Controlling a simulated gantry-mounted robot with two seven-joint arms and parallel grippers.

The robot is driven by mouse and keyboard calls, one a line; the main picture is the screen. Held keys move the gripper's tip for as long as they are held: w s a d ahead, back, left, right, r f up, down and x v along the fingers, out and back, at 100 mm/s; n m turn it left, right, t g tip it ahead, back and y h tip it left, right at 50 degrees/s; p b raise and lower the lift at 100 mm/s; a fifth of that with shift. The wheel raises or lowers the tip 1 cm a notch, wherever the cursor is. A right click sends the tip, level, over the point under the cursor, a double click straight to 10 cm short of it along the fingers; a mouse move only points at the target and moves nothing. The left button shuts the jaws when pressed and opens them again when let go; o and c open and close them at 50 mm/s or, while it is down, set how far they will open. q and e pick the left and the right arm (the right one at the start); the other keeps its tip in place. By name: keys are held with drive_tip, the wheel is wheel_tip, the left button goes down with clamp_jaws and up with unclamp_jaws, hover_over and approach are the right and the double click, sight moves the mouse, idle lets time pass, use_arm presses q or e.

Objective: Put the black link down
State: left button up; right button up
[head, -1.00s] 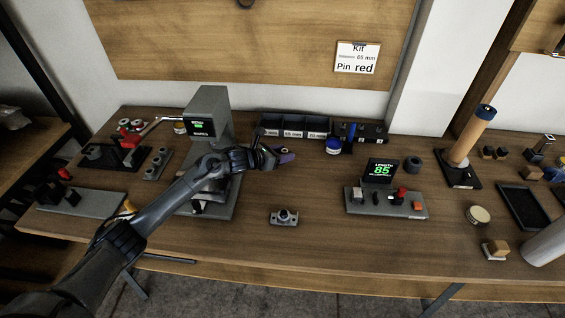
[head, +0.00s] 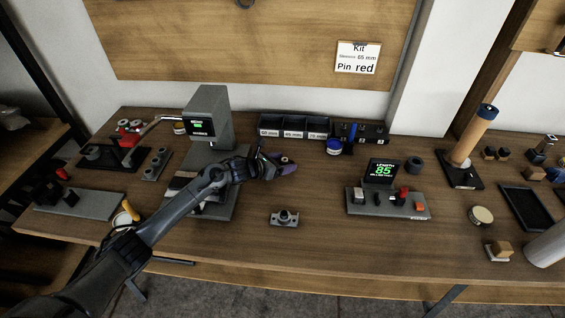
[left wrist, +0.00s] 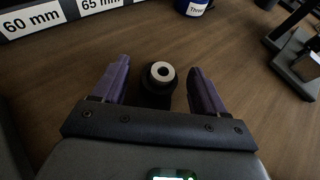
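The black link (left wrist: 155,92) shows in the left wrist view as a dark piece with a pale ring on its top, over the brown table. It stands between the two purple fingers of my left gripper (left wrist: 159,68), with a narrow gap on each side, so the gripper is open around it. In the head view my left gripper (head: 286,170) is low over the table, right of the grey press-like machine (head: 208,118). The link is mostly hidden there. Its contact with the table cannot be clearly seen. My right gripper is not in view.
Labelled bins (head: 293,127) and a blue jar (head: 333,146) stand behind. A small grey fixture (head: 284,218) sits in front. The length gauge (head: 383,172) reads 85 at right. A kit card (head: 357,57) hangs on the board. The table between fixture and gauge is clear.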

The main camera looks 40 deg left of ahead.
use_arm(q)
drive_tip(key=shift+r, duration=0.15)
drive_tip(key=shift+s+r+p, duration=0.1)
drive_tip(key=shift+p, duration=0.2)
drive_tip(key=p+v, duration=0.2)
drive_tip(key=v, duration=0.9)
drive_tip(key=shift+s+a+r, duration=0.1)
drive_tip(key=shift+s+r, duration=0.1)
drive_tip(key=shift+s, duration=0.1)
